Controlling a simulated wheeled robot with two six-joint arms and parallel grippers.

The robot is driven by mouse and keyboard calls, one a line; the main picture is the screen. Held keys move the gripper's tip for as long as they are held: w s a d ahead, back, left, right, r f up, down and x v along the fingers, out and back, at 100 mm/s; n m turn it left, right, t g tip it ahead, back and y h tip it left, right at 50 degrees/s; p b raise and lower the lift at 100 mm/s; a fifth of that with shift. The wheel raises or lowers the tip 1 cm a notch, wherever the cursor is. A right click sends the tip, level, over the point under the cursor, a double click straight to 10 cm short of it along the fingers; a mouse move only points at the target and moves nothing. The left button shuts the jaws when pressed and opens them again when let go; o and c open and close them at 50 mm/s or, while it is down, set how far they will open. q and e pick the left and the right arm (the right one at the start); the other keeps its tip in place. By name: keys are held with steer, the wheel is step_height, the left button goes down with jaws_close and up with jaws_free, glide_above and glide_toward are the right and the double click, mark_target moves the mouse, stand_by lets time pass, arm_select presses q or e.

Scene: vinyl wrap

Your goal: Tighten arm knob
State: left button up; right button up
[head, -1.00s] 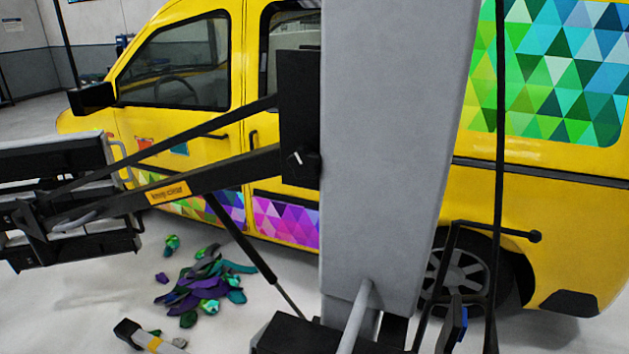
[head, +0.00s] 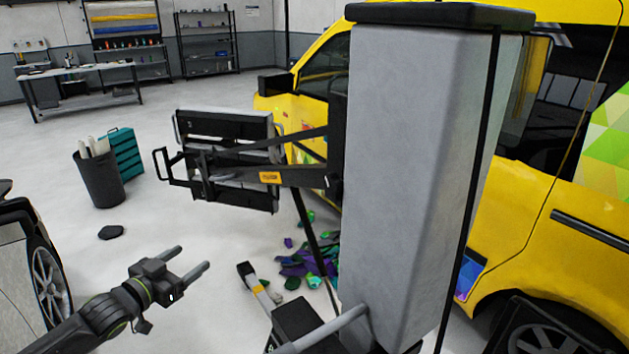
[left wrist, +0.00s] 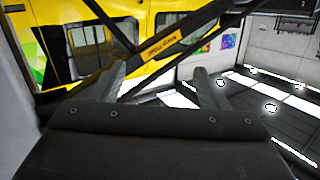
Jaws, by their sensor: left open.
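A tall grey column (head: 405,190) with a black cap stands in the middle of the head view. Black arm bars (head: 300,176) with an orange label (head: 270,177) run from its left side to a black-and-grey lamp panel (head: 225,135). I cannot make out the arm knob clearly now. My left gripper (head: 195,256) is open and empty, below and left of the lamp panel. In the left wrist view its two fingers are apart (left wrist: 160,74), with the labelled arm bar (left wrist: 163,48) crossing behind them. My right gripper is not in view.
A yellow van (head: 500,260) stands behind the column. Coloured scraps (head: 300,262) lie on the floor near a yellow-banded stand leg (head: 262,290). A dark bin (head: 100,180), teal drawers (head: 122,153) and a car wheel (head: 48,285) are at left.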

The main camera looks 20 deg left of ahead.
arm_select(q)
steer(key=s+d+r+m+g+h+p, duration=0.1)
steer(key=s+d+r+m+h, duration=0.25)
steer(key=d+r, duration=0.6)
steer(key=s+d+r+m+g+h+p, duration=0.1)
steer(key=s+d+r+m+h, duration=0.3)
steer(key=d+r, duration=0.55)
steer(key=n+h+b, duration=0.1)
steer(key=n+b, duration=0.1)
steer(key=b, duration=0.2)
glide_toward(329, 189)
steer(key=shift+m, duration=0.25)
steer(key=p+x, duration=0.2)
steer(key=x, duration=0.4)
steer(key=shift+a+r, duration=0.1)
steer(key=shift+x, duration=0.95)
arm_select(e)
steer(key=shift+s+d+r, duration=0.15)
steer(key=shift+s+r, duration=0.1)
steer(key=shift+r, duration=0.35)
